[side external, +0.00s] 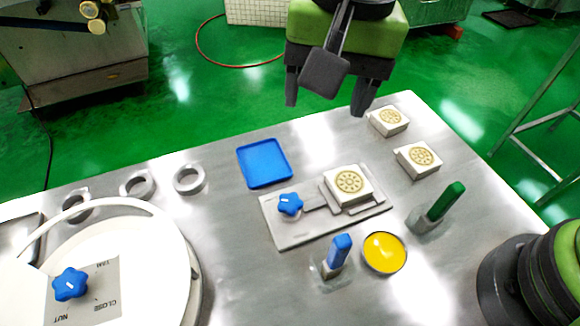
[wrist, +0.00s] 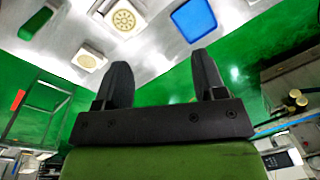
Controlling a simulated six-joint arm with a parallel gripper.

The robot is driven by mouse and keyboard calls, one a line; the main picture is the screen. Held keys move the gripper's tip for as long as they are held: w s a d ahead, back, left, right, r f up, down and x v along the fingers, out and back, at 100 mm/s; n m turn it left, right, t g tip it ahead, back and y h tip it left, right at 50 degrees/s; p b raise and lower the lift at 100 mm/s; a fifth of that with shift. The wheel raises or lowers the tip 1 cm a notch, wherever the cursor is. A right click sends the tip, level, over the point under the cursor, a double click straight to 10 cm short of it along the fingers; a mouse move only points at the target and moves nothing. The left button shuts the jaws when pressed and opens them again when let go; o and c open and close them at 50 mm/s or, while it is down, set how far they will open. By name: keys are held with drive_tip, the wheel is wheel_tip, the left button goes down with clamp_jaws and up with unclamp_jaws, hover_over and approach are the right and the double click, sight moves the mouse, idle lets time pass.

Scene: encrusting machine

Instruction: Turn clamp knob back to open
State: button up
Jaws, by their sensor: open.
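The blue star-shaped clamp knob (side external: 290,204) sits at the left end of the clamp on a flat grey base plate (side external: 285,238). A white block with a round patterned top (side external: 348,182) sits in the clamp at the right end of that plate. My gripper (side external: 325,108) is open and empty, high above the table's far side, apart from the knob. In the wrist view, the gripper (wrist: 160,62) shows two separated fingers with nothing between them. I cannot see the clamp knob in the wrist view.
A blue tray (side external: 265,163) lies behind the clamp. Two patterned blocks (side external: 388,121) (side external: 418,158) lie at the far right. A blue-handled brush (side external: 338,250), a green-handled brush (side external: 445,202) and a yellow bowl (side external: 385,253) stand in front. Another blue star knob (side external: 70,285) is on the white machine.

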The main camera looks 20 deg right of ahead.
drive_tip(key=h, duration=0.1)
approach(290, 201)
drive_tip(key=shift+g, duration=0.3)
drive_tip(key=f, duration=0.9)
drive_tip(key=shift+w, duration=0.25)
drive_tip(key=shift+c, duration=0.5)
drive_tip(key=c, duration=0.8)
